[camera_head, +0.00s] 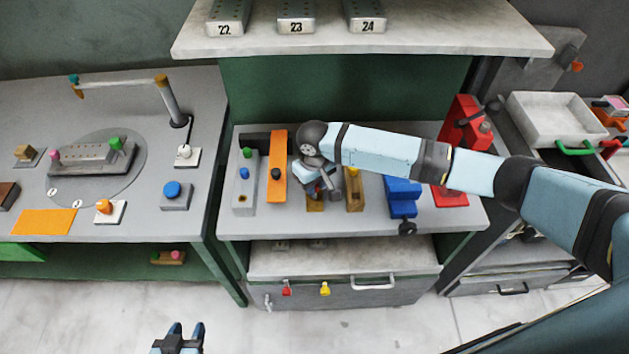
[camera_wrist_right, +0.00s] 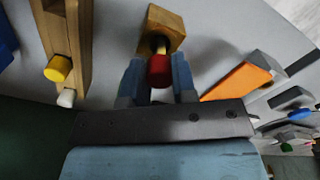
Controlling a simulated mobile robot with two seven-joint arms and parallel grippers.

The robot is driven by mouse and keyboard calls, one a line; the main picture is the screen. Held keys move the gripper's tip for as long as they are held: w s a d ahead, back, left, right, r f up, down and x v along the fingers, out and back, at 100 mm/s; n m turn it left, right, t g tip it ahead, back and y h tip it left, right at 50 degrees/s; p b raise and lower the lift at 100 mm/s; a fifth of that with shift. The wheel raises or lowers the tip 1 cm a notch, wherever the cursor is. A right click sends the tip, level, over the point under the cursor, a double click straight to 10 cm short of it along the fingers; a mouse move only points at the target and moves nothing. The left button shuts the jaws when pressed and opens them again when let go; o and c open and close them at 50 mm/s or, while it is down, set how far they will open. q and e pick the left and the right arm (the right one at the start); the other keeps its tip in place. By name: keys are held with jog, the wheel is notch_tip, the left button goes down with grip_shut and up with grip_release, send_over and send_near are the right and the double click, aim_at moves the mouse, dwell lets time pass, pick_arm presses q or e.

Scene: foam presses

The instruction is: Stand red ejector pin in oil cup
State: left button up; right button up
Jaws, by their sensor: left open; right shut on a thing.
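The red ejector pin (camera_wrist_right: 159,70) shows its red head between the fingers of my right gripper (camera_wrist_right: 157,82) in the right wrist view. The gripper is shut on it. A short pale shaft points from the head toward a dark round opening on a small wooden block (camera_wrist_right: 167,22); I cannot tell whether the tip is inside, nor whether this is the oil cup. In the head view my right gripper (camera_head: 318,188) is low over this block (camera_head: 315,207) and hides most of the pin. My left gripper (camera_head: 180,338) is open and empty at the bottom, over the floor.
A wooden holder (camera_head: 355,195) with a yellow-headed pin stands close right of my right gripper. An orange block (camera_head: 277,165) and a grey holder (camera_head: 244,190) stand to its left. A blue device (camera_head: 402,193) and a red press (camera_head: 464,125) stand further right.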

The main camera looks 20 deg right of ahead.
jog(key=shift+f, duration=1.15)
jog(key=o, duration=1)
notch_tip(320, 180, up, 14)
jog(key=b, duration=0.1)
jog(key=shift+b, duration=0.4)
